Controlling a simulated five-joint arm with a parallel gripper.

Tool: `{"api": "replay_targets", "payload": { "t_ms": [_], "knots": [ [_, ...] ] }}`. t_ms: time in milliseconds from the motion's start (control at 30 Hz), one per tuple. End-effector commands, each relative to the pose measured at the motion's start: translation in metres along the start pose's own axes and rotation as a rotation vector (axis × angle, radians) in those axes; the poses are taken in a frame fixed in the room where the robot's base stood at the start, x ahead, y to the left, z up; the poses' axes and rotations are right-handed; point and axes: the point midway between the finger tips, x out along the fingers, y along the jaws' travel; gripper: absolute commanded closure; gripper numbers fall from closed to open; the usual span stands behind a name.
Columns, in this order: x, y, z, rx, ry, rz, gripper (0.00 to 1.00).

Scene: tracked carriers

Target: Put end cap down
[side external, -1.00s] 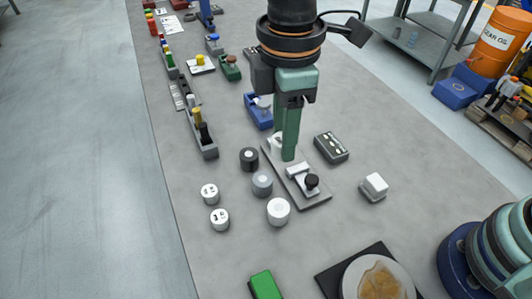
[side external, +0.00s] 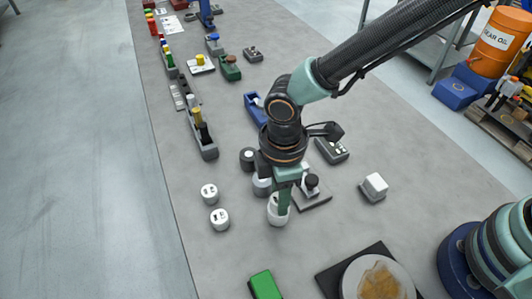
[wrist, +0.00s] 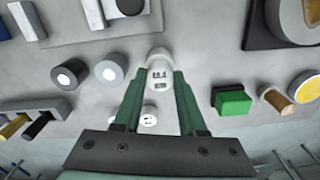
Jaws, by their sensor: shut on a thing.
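My gripper (side external: 281,206) points down with green fingers, shut on a white end cap. In the wrist view the end cap (wrist: 160,76), with dark printed marks, sits between the fingertips. A plain white round piece (wrist: 157,54) shows just beyond it; its lower part also shows in the side view (side external: 275,221). The held cap is over or against this piece; I cannot tell whether they touch. Two more marked white caps (side external: 209,193) (side external: 219,219) stand on the grey table to the left. A grey plate fixture (side external: 316,202) with a black knob is behind my gripper, partly hidden.
Black (side external: 248,158) and grey (side external: 262,187) round pieces stand close behind my gripper. A white-topped block (side external: 374,187) is to the right. Bare table lies between these.

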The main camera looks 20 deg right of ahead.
Motion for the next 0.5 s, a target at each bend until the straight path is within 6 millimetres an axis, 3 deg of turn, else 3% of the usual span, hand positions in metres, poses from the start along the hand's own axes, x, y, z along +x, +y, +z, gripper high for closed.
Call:
{"api": "replay_targets", "payload": {
  "t_ms": [367, 400, 467, 500],
  "knots": [
    [0.0034, 0.0002, -0.0003, 0.000, 0.001, 0.001, 1.00],
    [0.0032, 0.0003, -0.0005, 0.000, 0.002, 0.001, 0.48],
    [0.0030, 0.0003, -0.0005, 0.000, 0.002, 0.001, 0.30],
    [0.0030, 0.0003, -0.0004, 0.000, 0.002, 0.001, 0.30]
  ]
}}
